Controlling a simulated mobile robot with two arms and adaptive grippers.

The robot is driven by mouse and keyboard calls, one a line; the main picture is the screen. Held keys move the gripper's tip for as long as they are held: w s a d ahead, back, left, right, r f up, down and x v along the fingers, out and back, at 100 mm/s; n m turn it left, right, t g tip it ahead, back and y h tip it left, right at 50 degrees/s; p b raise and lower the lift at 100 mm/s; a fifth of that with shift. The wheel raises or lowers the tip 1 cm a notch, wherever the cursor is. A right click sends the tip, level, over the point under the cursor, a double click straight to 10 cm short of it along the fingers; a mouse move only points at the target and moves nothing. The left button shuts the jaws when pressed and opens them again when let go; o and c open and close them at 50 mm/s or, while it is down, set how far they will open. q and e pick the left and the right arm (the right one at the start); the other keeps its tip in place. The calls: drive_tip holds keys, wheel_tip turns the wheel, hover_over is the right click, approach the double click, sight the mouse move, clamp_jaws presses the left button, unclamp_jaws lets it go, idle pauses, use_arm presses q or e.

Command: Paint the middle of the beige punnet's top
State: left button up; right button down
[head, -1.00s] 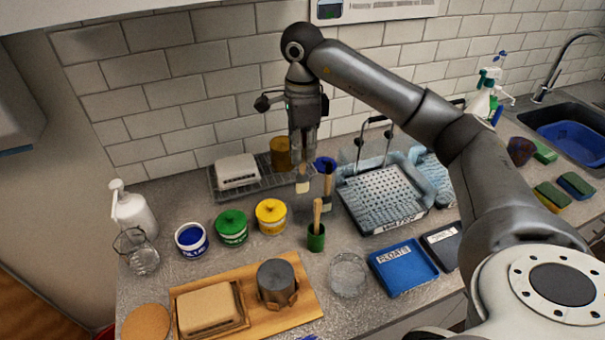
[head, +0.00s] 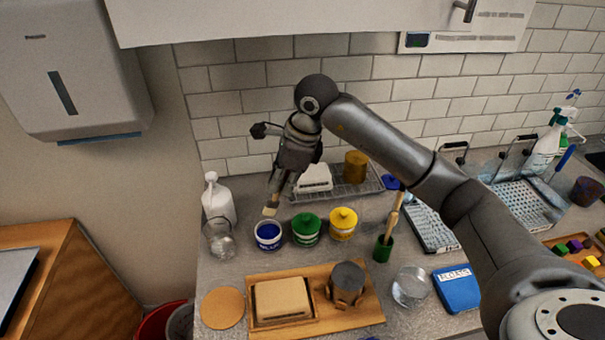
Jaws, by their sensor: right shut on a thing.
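The beige punnet (head: 282,299) is a blocky, pale tan thing lying on a wooden board (head: 322,325) at the bottom centre. My right gripper (head: 283,182) is shut on a paintbrush (head: 270,209), whose pale bristles point down. The bristles are just above the open blue paint pot (head: 269,235), apart from the paint as far as I can tell. The green paint pot (head: 306,229) and yellow paint pot (head: 343,222) stand to its right. The punnet is well below the brush in the picture. My left gripper is not in view.
A grey pot (head: 347,280) stands beside the punnet on the board. A green cup (head: 383,249) holds an upright handle. A glass jar (head: 218,239), a white pump bottle (head: 218,199), a clear beaker (head: 411,287) and a round cork mat (head: 222,308) stand nearby.

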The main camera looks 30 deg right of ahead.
drive_tip(key=shift+a, duration=0.3)
drive_tip(key=shift+w+a+f, duration=0.1)
drive_tip(key=shift+f+b, duration=0.35)
drive_tip(key=shift+f, duration=0.55)
wheel_tip(320, 180, down, 3)
drive_tip(key=shift+r+b, duration=0.15)
drive_tip(key=shift+b, duration=0.65)
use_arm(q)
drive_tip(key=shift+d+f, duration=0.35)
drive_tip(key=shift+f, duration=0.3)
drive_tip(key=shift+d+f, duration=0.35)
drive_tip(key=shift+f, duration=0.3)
use_arm(e)
drive_tip(key=shift+f, duration=0.7)
use_arm(q)
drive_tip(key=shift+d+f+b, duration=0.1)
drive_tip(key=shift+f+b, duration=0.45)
drive_tip(key=shift+b, duration=0.25)
use_arm(e)
drive_tip(key=shift+f, duration=0.55)
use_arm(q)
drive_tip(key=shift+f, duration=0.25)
use_arm(e)
drive_tip(key=shift+f, duration=0.15)
